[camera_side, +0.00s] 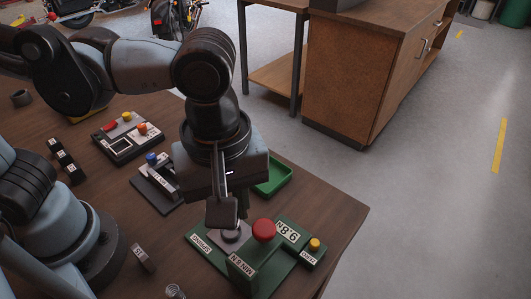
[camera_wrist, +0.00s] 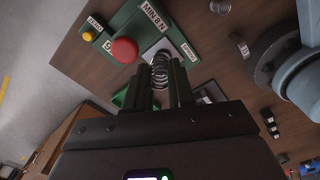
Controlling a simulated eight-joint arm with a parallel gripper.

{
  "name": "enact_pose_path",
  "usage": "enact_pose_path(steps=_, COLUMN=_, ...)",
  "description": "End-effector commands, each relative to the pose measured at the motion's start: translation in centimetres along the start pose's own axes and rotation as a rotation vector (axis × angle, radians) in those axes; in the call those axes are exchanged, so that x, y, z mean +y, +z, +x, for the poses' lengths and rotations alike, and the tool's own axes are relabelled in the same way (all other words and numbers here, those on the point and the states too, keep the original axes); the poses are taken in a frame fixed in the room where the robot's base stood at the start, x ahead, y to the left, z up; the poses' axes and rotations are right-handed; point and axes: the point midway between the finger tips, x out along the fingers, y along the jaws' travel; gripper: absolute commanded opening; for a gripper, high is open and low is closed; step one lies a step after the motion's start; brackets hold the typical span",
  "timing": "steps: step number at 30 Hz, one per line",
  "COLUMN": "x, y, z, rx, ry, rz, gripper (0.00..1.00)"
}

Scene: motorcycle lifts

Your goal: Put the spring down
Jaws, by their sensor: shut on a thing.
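My gripper (camera_wrist: 166,78) is shut on a coiled metal spring (camera_wrist: 160,70), which shows between the fingers in the wrist view. In the side view my gripper (camera_side: 222,208) points down over the pale pad (camera_side: 231,238) of a green tester (camera_side: 210,258). The fingers hide most of the spring there, and I cannot tell whether it touches the pad. The tester has a red knob (camera_side: 264,229), a yellow button (camera_side: 314,244), a "MIN 8 N" label and a display (camera_side: 288,232) that seems to read 9.8 N. A green tray (camera_side: 274,178) lies behind my gripper.
Another spring (camera_side: 175,291) stands at the near table edge, beside a small labelled block (camera_side: 143,257). Black blocks (camera_side: 66,161) are farther left. The table's right corner is clear.

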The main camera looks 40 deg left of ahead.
Motion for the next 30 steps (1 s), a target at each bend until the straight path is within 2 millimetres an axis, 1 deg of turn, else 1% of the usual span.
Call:
enact_pose_path(steps=1, x=1.4, y=-1.1, z=0.1, rx=0.000, ry=0.000, rz=-0.129, gripper=0.00)
enact_pose_path(steps=3, x=2.9, y=-2.5, z=0.3, rx=0.001, ry=0.000, rz=-0.298, gripper=0.00)
enact_pose_path(steps=6, x=4.6, y=-4.4, z=0.6, rx=0.001, ry=0.000, rz=-0.504, gripper=0.00)
enact_pose_path(steps=9, x=5.8, y=-5.9, z=0.9, rx=0.001, ry=0.000, rz=-0.656, gripper=0.00)
enact_pose_path(steps=12, x=6.5, y=-6.9, z=1.1, rx=0.001, ry=0.000, rz=-0.751, gripper=0.00)
enact_pose_path(steps=17, x=7.2, y=-8.5, z=1.9, rx=0.002, ry=0.000, rz=-0.806, gripper=0.00)
enact_pose_path(steps=27, x=9.2, y=-15.1, z=6.0, rx=0.001, ry=0.000, rz=-0.805, gripper=0.00)
enact_pose_path(steps=30, x=9.7, y=-16.7, z=7.0, rx=0.001, ry=0.000, rz=-0.803, gripper=0.00)
